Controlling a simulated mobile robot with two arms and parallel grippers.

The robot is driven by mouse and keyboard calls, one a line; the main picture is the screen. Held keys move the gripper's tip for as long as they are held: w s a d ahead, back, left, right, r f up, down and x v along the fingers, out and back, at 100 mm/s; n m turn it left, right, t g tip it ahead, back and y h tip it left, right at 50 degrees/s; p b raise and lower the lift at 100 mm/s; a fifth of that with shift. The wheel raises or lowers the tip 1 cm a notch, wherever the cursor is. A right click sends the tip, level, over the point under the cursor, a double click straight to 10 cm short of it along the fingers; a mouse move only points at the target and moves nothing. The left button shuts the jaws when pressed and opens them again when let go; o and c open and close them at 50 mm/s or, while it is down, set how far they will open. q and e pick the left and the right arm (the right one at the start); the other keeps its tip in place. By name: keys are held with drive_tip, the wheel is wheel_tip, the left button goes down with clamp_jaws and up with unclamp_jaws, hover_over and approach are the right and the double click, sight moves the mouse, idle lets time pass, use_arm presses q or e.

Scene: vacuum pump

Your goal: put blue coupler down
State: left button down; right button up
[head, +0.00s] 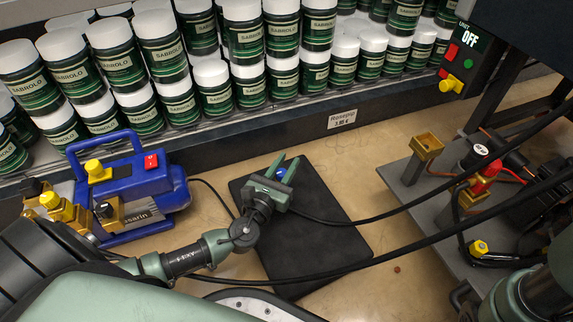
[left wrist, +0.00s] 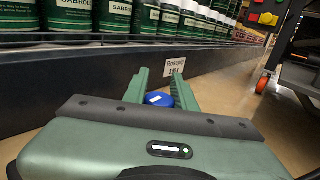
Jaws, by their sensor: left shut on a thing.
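My left gripper (head: 288,169) is shut on the blue coupler (head: 281,173), which shows as a small blue piece between the green fingers. The left gripper (left wrist: 160,85) also shows in the left wrist view, with the blue coupler (left wrist: 159,99) between its fingers and partly hidden by the gripper body. In the head view the gripper is over the far part of a black mat (head: 338,247) on the floor. I cannot tell whether the coupler touches the mat. My right gripper is not in view.
A blue vacuum pump (head: 166,186) stands left of the mat. Black hoses (head: 405,200) cross the mat toward a grey cart (head: 400,172) with brass and red fittings at right. A shelf edge (head: 290,126) with rows of jars runs behind.

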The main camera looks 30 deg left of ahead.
use_arm(q)
drive_tip(key=c, duration=1.1)
unclamp_jaws()
drive_tip(key=shift+c, duration=0.2)
drive_tip(key=shift+r, duration=0.1)
drive_tip(key=s+p, duration=0.4)
drive_tip(key=s, duration=0.7)
drive_tip(key=shift+s+d, duration=0.15)
drive_tip(key=shift+s, duration=0.05)
drive_tip(key=shift+s+p, duration=0.3)
